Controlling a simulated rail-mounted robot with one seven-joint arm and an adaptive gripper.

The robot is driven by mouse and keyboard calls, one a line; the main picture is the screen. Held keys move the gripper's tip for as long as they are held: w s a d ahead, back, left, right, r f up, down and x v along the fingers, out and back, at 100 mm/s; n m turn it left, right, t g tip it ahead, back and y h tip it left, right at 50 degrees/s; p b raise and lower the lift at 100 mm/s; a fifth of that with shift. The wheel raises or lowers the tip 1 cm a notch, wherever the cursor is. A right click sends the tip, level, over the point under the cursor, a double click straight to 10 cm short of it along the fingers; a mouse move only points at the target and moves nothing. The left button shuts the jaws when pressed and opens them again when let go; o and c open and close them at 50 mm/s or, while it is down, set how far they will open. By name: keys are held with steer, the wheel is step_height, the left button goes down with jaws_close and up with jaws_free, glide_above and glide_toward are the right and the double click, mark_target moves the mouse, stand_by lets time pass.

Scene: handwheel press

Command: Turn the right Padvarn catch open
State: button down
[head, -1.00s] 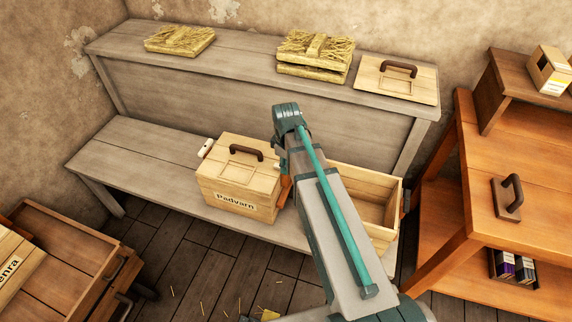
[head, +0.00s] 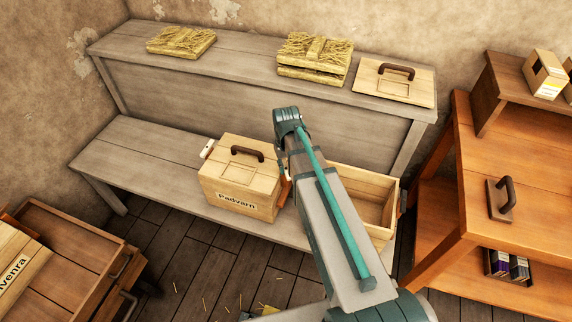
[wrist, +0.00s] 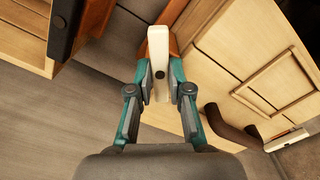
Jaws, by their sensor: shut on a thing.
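The Padvarn box (head: 240,178), pale wood with a dark handle (head: 247,152) on its lid, stands on the grey bench. In the wrist view, its lid (wrist: 260,55) fills the right side. The right Padvarn catch (wrist: 159,50) is a cream bar with a dark pivot spot, in front of an orange-brown part beside the box. My gripper (wrist: 160,85) is shut on this catch, one finger on each side. In the head view my arm hides the gripper and the right catch. The left catch (head: 207,148) is cream and shows at the box's left side.
An open wooden box (head: 372,200) stands close on the right of the Padvarn box, partly behind my arm. A loose lid with a handle (head: 394,83) and straw bundles (head: 314,60) lie on the upper ledge. An orange shelf unit (head: 475,175) stands at the right.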

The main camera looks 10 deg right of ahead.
mark_target(286, 168)
steer(key=m, duration=0.3)
steer(key=shift+m+p, duration=0.3)
steer(key=shift+m, duration=1.8)
steer(key=c, duration=1.1)
jaws_free()
steer(key=shift+r, duration=0.1)
step_height(286, 168, up, 12)
steer(key=shift+f, duration=0.1)
